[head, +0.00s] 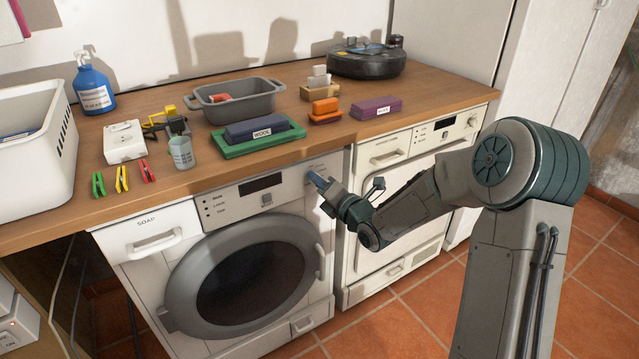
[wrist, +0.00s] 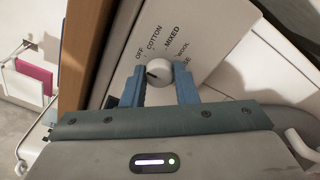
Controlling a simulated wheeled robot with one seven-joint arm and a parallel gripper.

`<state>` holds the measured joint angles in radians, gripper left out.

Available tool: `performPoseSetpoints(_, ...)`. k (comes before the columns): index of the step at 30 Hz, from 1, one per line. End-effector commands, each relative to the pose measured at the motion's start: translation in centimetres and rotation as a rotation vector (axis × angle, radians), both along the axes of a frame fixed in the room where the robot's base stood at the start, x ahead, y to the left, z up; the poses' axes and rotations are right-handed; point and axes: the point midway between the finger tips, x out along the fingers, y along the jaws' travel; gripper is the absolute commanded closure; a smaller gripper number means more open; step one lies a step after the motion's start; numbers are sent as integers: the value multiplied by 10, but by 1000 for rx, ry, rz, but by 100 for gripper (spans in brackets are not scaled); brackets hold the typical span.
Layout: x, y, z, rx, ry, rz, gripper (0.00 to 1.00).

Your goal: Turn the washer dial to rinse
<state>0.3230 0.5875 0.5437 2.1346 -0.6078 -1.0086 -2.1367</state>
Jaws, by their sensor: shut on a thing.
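The white washer (head: 228,201) with a round grey door (head: 185,270) stands under the wooden counter. Its dial (wrist: 158,72) is a round white knob in the wrist view, with a dark mark on its left side, toward the OFF end of the scale. The head view hides the dial behind my gripper.
A second white machine (head: 395,185) stands to the right. The counter (head: 80,180) above holds a white basket (head: 45,150), a blue bottle (head: 94,88), a green tray (head: 285,140), colored pegs and blocks. Tiled floor (head: 400,325) is clear in front.

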Motion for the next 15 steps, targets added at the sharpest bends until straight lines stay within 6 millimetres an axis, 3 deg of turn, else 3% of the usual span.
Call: performPoseSetpoints(15,-1,1,-4,199,131,1,96)
